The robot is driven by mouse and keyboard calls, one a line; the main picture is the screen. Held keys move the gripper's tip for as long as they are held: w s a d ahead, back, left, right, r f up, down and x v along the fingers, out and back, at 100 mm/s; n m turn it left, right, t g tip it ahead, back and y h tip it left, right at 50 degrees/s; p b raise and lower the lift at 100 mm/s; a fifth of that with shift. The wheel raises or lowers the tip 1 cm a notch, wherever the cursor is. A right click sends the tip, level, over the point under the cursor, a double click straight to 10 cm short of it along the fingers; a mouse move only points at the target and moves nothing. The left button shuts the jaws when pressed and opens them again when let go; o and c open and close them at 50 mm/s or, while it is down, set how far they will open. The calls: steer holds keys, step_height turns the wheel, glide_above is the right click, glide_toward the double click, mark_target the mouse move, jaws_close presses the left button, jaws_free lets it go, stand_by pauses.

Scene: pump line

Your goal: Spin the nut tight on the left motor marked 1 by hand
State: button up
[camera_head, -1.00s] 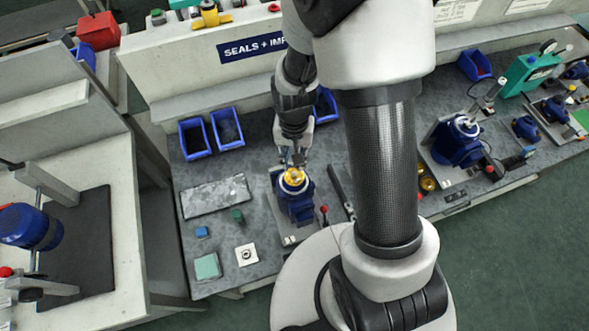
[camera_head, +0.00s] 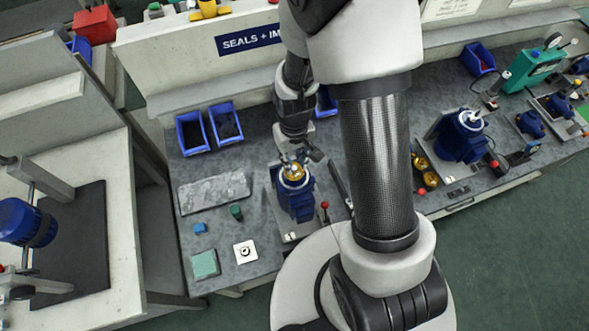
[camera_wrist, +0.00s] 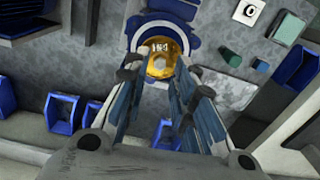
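The left motor (camera_head: 297,205) is blue and stands on the grey bench, with a round brass part (camera_head: 293,174) at its top end. In the wrist view the brass part (camera_wrist: 152,70) sits in a pale ring on the blue motor body (camera_wrist: 170,27), with a small grey piece, perhaps the nut (camera_wrist: 160,64), at its middle. My gripper (camera_head: 291,161) is at the brass part. In the wrist view my gripper (camera_wrist: 158,72) has its fingers spread to both sides of the brass part; contact cannot be told. I cannot make out the mark 1.
Blue bins (camera_head: 225,124) stand behind the motor. A grey slab (camera_head: 214,190), a green block (camera_head: 205,264) and a white square (camera_head: 245,252) lie to its left. A red-knobbed lever (camera_head: 325,206) is close on its right. Another blue motor (camera_head: 460,136) stands farther right.

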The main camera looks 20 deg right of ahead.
step_height(320, 180, down, 2)
steer(key=shift+f+b, duration=0.1)
steer(key=shift+b, duration=0.45)
jaws_close()
stand_by(0.4)
